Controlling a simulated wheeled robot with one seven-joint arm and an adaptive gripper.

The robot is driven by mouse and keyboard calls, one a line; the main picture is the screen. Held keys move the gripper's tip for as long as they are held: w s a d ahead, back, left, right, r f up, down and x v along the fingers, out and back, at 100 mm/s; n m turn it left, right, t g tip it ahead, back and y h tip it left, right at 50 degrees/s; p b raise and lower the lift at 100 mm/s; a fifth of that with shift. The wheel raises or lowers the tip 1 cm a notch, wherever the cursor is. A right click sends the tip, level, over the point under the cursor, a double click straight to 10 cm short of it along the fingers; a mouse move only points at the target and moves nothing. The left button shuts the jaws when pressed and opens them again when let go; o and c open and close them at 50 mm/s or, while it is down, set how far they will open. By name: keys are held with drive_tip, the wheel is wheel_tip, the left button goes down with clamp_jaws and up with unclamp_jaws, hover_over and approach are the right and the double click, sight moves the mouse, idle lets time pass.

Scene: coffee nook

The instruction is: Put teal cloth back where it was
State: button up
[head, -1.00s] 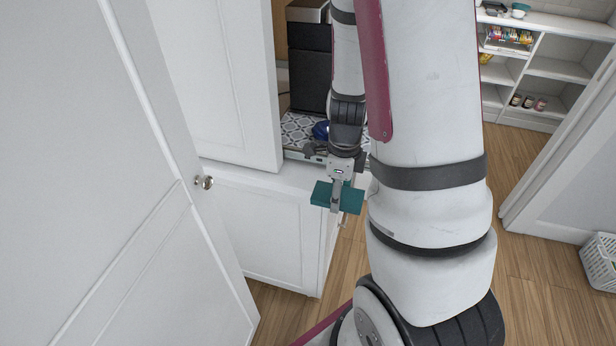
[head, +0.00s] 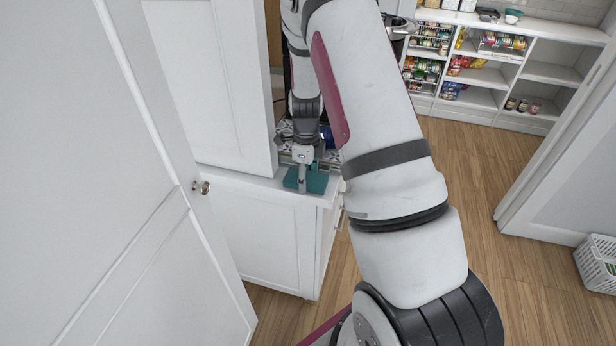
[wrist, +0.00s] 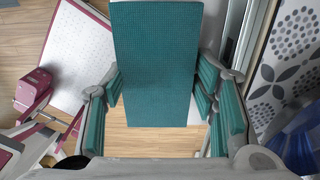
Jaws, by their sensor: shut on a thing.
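The teal cloth (head: 318,184) is a flat, stiff-looking rectangle in the head view, at the near end of the white counter. My gripper (head: 303,186) points down and is shut on it. In the wrist view the cloth (wrist: 155,60) runs from the top edge to between the teal-padded fingers of my gripper (wrist: 160,100). Wood floor shows below the cloth there, so it is held up. I cannot tell whether its edge touches the counter.
The white counter (head: 262,184) has a patterned surface (wrist: 291,50) with a blue object (wrist: 300,140) on it. A white door (head: 110,200) with a knob (head: 201,187) stands at left. Shelves (head: 480,85) line the back right; a white basket (head: 597,262) is at far right.

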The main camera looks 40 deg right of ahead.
drive_tip(key=shift+f, duration=0.2)
drive_tip(key=shift+f, duration=0.15)
drive_tip(key=o, duration=1.2)
